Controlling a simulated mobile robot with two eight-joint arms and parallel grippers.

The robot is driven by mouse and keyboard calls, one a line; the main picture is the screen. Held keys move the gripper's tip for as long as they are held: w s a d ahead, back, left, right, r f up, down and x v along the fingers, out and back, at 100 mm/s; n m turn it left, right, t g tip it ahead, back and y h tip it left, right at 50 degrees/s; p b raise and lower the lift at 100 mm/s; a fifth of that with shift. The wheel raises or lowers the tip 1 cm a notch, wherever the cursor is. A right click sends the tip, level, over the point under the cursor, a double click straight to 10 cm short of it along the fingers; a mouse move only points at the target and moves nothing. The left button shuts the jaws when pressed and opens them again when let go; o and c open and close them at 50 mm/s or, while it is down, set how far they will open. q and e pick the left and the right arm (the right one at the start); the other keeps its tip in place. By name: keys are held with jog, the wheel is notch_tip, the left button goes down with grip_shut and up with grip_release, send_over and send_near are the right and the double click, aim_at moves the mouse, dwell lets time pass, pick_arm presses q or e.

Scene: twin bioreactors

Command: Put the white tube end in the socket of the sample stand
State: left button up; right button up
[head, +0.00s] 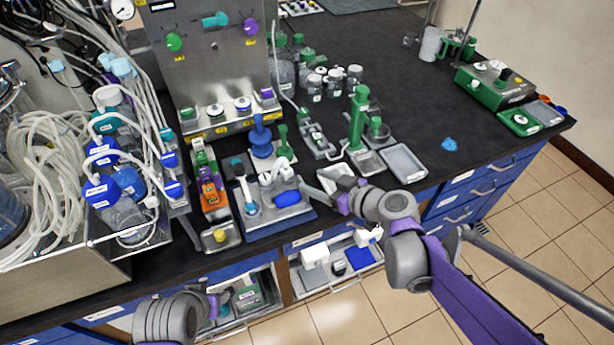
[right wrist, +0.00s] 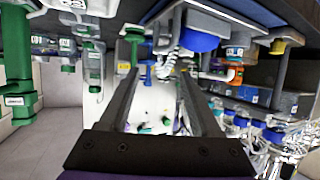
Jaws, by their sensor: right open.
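My right gripper (head: 318,189) reaches in from the right over the front edge of the black bench, beside a blue tray (head: 262,231). In the right wrist view its two dark fingers (right wrist: 158,72) are apart, with nothing clearly held between them. A thin white coiled tube (right wrist: 172,58) shows beyond the fingertips; its end is too small to make out. A blue cylinder (head: 287,199) lies on the tray and shows large in the right wrist view (right wrist: 200,42). I cannot tell which upright is the sample stand, and its socket is not discernible. My left wrist (head: 170,318) shows low; its fingers are unclear.
A green upright stand (head: 357,122) and a blue stand (head: 261,138) rise behind the gripper. A grey tray (head: 404,163) lies to the right. An orange device (head: 211,197) and bottles with tangled tubing crowd the left. The bench's right middle is mostly free.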

jog(key=s+d+f+m+g+h, duration=0.1)
jog(key=s+d+f+m+h, duration=0.1)
jog(key=s, duration=0.5)
jog(key=s+d+f+m+g+h, duration=0.2)
jog(key=s+d+f+m+h, duration=0.1)
jog(key=s, duration=0.5)
jog(key=s+d+f+m+g+h, duration=0.2)
jog(key=s+d+f+m+h, duration=0.1)
jog(key=s+d, duration=0.2)
jog(key=shift+s+d+h, duration=0.4)
jog(key=shift+s, duration=0.75)
